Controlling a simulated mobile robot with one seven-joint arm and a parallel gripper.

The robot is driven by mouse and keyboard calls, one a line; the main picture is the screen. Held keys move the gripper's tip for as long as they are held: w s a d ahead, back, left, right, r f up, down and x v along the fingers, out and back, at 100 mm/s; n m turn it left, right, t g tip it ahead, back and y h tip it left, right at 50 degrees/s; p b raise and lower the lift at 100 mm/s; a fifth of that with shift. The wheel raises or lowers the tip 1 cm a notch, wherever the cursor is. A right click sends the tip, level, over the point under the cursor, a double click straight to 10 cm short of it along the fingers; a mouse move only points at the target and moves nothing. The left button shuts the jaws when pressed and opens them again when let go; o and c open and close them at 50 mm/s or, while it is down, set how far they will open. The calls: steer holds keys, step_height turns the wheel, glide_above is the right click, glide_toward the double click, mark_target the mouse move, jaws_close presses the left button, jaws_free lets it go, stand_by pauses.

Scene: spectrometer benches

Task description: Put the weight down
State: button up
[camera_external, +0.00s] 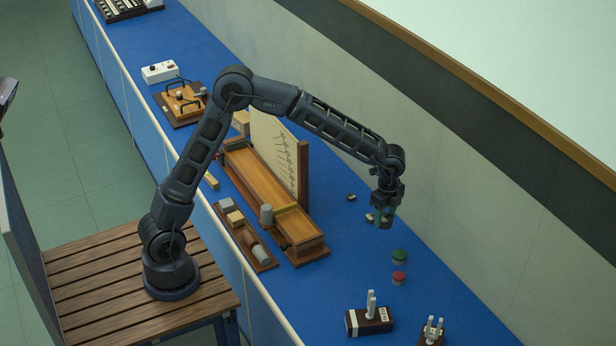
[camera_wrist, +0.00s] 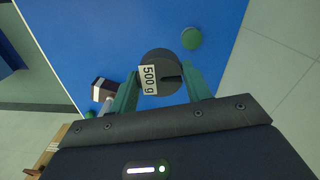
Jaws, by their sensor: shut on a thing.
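The weight is a dark grey slotted disc with a white "500 g" label. In the wrist view the weight (camera_wrist: 162,72) sits between the teal fingers of my gripper (camera_wrist: 160,85), which are shut on it. In the external view my gripper (camera_external: 383,214) points down over the right part of the blue bench (camera_external: 335,250), and the weight shows only as a small dark shape at the fingertips. I cannot tell whether its underside touches the bench.
A green-topped pot (camera_external: 400,256) and a red-topped pot (camera_external: 399,278) stand nearer the camera. A dark block with a white peg (camera_external: 369,320) and another pegged block (camera_external: 433,332) are at the front. A wooden apparatus (camera_external: 265,185) stands left. Small items lie near my gripper.

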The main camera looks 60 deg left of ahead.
steer(key=w+a, duration=0.7)
steer(key=w, duration=0.3)
steer(key=shift+m, duration=0.4)
steer(key=f, duration=1.9)
steer(key=shift+w+d+f, duration=0.1)
steer(key=shift+w+f, duration=0.1)
steer(key=shift+w, duration=0.05)
steer(key=shift+f, duration=0.15)
steer(key=o, duration=1.3)
steer(key=shift+o, duration=0.2)
